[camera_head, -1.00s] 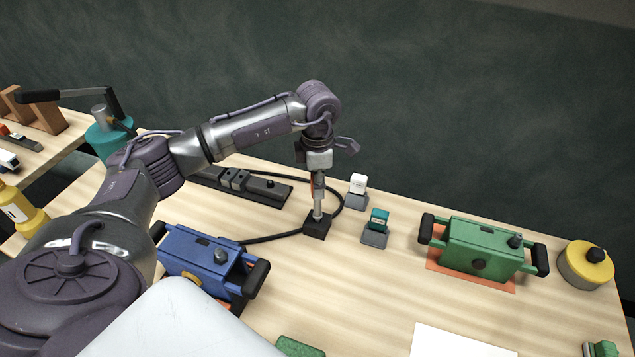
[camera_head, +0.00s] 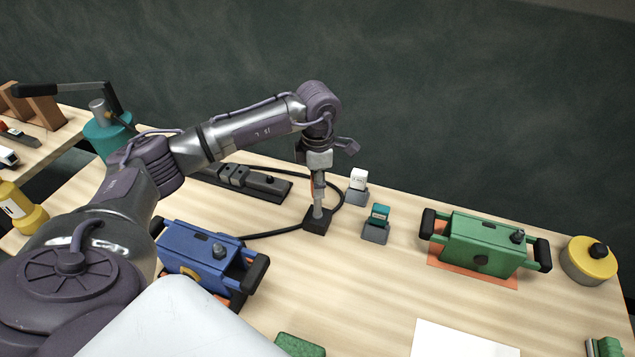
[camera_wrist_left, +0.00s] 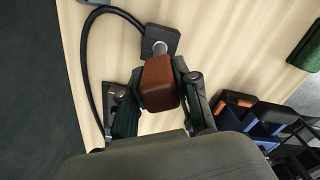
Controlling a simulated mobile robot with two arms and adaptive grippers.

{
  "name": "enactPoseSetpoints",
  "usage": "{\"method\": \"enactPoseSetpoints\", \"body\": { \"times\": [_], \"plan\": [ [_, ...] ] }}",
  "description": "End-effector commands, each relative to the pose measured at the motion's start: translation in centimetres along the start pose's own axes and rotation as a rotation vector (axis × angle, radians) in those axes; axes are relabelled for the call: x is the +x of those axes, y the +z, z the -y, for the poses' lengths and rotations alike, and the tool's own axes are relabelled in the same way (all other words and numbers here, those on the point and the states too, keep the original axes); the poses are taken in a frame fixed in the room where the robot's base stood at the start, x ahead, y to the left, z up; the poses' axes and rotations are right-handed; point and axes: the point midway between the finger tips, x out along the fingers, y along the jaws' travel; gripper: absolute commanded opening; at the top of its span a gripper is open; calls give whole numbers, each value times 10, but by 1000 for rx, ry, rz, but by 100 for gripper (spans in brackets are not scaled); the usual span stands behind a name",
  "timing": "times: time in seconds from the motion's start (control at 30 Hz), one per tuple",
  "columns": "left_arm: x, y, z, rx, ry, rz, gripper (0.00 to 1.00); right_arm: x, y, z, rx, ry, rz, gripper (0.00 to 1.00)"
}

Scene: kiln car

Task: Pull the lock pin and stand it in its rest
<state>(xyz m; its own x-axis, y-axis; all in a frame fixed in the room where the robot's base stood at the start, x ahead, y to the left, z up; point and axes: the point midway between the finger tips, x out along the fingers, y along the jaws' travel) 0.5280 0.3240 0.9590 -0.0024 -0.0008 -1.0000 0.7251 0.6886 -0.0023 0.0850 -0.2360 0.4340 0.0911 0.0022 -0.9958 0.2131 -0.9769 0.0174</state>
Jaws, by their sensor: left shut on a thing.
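The lock pin has a brown grip (camera_wrist_left: 158,82) and a metal shank (camera_head: 317,208). My left gripper (camera_head: 318,178) is shut on the brown grip, with a finger on each side of it in the left wrist view. The pin stands about upright, its lower end at a small black square block (camera_head: 317,224) on the table. The block also shows in the left wrist view (camera_wrist_left: 167,37). How deep the pin sits in the block is hidden. My right gripper is not in view.
A black cable loops beside the block. A white-topped block (camera_head: 358,181) and a teal-topped block (camera_head: 378,215) stand close on the right. A blue box with handles (camera_head: 197,253) is front left, a green one (camera_head: 478,243) right.

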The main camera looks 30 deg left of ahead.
Motion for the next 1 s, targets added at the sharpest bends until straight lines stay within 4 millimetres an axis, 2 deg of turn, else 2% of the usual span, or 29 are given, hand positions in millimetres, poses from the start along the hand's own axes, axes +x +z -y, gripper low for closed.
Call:
{"method": "enactPoseSetpoints", "body": {
  "times": [0.13,0.17,0.3,0.33,0.53,0.63,1.0],
  "plan": [
    [0,0,0,0,1,1,0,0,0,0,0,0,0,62],
    [-1,0,0,0,1,1,34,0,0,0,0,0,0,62],
    [0,0,0,0,1,1,57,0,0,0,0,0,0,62],
    [0,0,0,0,1,1,60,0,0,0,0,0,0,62],
    [0,0,0,0,0,1,60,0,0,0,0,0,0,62],
    [0,0,0,0,0,0,73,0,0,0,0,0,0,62],
    [0,0,0,0,0,0,73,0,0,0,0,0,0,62]
  ]
}}
